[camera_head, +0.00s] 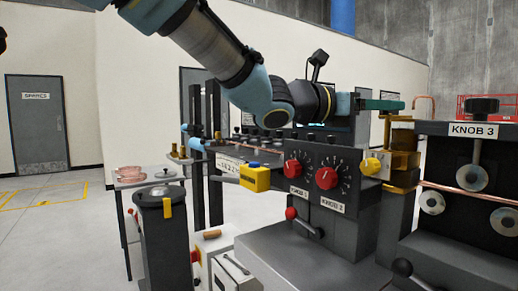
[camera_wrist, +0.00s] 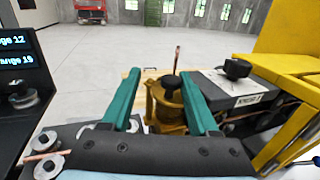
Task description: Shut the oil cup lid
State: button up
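A brass-coloured cup-like part (camera_wrist: 166,108) with a black round knob (camera_wrist: 172,83) on top shows in the wrist view. I take it to be the oil cup. I cannot tell how its lid is set. My gripper (camera_wrist: 160,74) has two teal fingers spread apart, with the cup between them in the picture and nothing held. Whether they touch it is not clear. In the head view my gripper (camera_head: 382,104) reaches right, above brass parts (camera_head: 402,160) on the machine. The cup cannot be made out clearly there.
A dark box labelled KNOB 3 (camera_head: 474,131) with a black knob stands at right, with rollers and a copper tube (camera_head: 470,195) below. A yellow frame (camera_wrist: 285,90) stands right in the wrist view.

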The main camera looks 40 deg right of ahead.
jog(key=w+a+m+g+y+p, duration=0.3)
jog(key=w+a+m+g+p, duration=0.1)
jog(key=w+a, duration=0.45)
jog(key=w+a+f+m+t+y+p, duration=0.1)
jog(key=w+a+f+t+y, duration=0.2)
jog(key=a+f, duration=0.7)
notch_tip(320, 180, down, 3)
jog(key=w+t, duration=0.1)
jog(key=w, duration=0.1)
jog(key=shift+w+a+m+y, duration=0.15)
jog(key=shift+w+m+y, duration=0.15)
jog(key=shift+y, duration=0.1)
